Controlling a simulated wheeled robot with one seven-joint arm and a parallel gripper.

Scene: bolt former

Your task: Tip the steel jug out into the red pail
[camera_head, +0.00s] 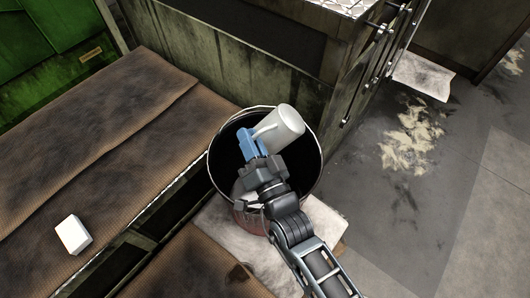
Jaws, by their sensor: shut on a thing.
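The steel jug (283,125) is a pale grey cylinder with a handle, seen over the far part of the pail's mouth. It lies tilted on its side, its closed-looking end toward the upper right. My gripper (254,146), with blue fingers, is shut on the jug at its handle side. The red pail (248,220) stands below, its round rim open upward and its inside dark. My gripper and wrist cover part of the pail's mouth and front. The jug's opening and any contents are hidden from this view.
Brown matted platforms (95,135) lie to the left, with a small white block (73,235) on one. A grimy machine cabinet (230,65) stands close behind the pail. Stained floor (400,220) is open at right.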

